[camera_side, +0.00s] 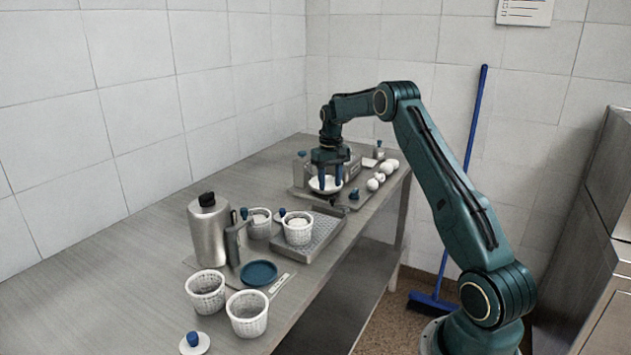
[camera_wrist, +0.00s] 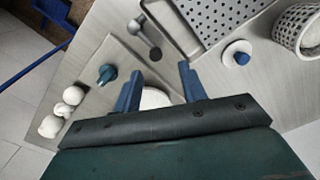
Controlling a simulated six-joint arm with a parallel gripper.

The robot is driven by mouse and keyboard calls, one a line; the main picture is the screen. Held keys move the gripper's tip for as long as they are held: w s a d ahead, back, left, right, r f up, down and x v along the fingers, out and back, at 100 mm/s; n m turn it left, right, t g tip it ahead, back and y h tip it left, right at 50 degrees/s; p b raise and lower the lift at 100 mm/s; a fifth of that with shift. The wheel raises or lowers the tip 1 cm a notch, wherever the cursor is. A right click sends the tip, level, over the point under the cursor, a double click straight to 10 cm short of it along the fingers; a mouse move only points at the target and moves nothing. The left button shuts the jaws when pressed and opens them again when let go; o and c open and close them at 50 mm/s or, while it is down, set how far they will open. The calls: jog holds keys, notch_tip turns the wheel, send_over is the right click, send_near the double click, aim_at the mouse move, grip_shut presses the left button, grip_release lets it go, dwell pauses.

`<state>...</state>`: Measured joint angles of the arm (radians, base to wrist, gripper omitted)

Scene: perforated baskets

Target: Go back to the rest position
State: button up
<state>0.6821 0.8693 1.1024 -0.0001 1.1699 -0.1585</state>
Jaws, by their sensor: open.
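My gripper (camera_side: 330,182) points down over the far part of the steel table, with its two blue fingers apart. A white bowl (camera_side: 322,186) is just below or between the fingertips; I cannot tell whether they touch it. In the wrist view my gripper (camera_wrist: 159,80) is also open, and part of the white bowl (camera_wrist: 156,98) shows between the fingers, the rest hidden by the gripper body. White perforated baskets stand nearer the side camera: one on the perforated tray (camera_side: 285,253), one behind it (camera_side: 259,224), and two in front (camera_side: 206,292) (camera_side: 247,314).
A steel jug (camera_side: 211,236) and a blue dish (camera_side: 259,273) stand nearer. A grey box is close behind my gripper. A blue broom (camera_side: 466,170) leans on the wall.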

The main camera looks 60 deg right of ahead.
jog(key=s+a+r+n+t, duration=0.1)
jog(key=s+a+r, duration=0.3)
jog(key=a+r, duration=0.65)
jog(key=s+a+r+n+t, duration=0.1)
jog(key=s+a+r+n, duration=0.15)
jog(key=a+r, duration=0.8)
jog(key=s+a+f+n+t, duration=0.1)
jog(key=s+a+f, duration=0.1)
jog(key=s+a, duration=0.6)
jog(key=s+a+f+n+t, duration=0.1)
jog(key=s+a+f+t, duration=0.1)
jog(key=s+a, duration=0.6)
jog(key=shift+s+a+f+t, duration=0.2)
jog(key=shift+s+a+t, duration=0.15)
jog(key=shift+s, duration=2.75)
jog(key=shift+n, duration=0.25)
